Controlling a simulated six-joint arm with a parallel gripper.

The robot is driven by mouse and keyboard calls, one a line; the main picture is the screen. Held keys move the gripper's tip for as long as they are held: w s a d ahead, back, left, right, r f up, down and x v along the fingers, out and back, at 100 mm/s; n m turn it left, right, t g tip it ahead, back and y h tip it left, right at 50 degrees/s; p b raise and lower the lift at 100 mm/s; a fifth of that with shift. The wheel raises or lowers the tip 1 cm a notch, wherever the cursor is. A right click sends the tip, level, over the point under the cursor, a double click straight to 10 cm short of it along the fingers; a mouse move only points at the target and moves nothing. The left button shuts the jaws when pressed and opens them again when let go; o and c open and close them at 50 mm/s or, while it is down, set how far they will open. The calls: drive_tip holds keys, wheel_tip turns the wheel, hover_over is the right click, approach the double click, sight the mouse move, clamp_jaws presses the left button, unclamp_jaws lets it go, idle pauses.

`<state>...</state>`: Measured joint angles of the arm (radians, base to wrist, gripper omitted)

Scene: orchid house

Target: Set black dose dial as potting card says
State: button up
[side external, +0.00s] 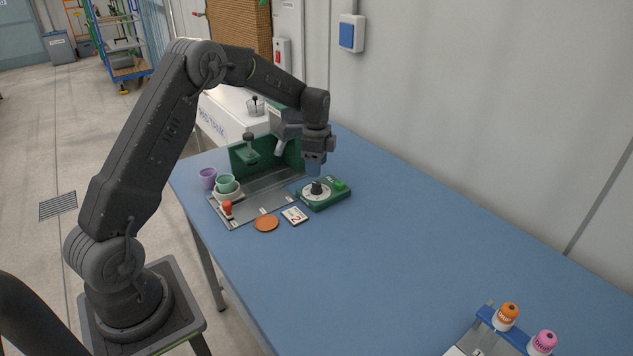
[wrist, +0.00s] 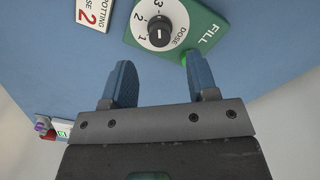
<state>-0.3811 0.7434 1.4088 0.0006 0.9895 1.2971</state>
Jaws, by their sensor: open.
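The black dose dial (wrist: 160,24) sits on a white disc marked DOSE with 1, 2 and 3, on a green FILL unit (wrist: 205,26). In the side view the dial (side external: 316,188) stands on the green box (side external: 336,197). The potting card (wrist: 95,14) lies beside the unit and reads DOSE 2; it also shows in the side view (side external: 294,215). A light mark on the dial is seen, but I cannot tell surely which number it points to. My gripper (wrist: 160,82) is open and empty, its blue fingers near the dial; in the side view it is above the unit (side external: 314,168).
A grey tray (side external: 245,207) with a green back panel holds a green pot (side external: 226,184) and a red-topped item (side external: 227,208). A purple pot (side external: 208,178) and a terracotta saucer (side external: 266,223) stand near. Orange and pink bottles (side external: 507,316) are at the front right. The table's middle is clear.

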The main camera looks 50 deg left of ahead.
sight(317, 183)
wheel_tip(317, 183, down, 6)
idle(0.4)
drive_tip(key=c, duration=0.9)
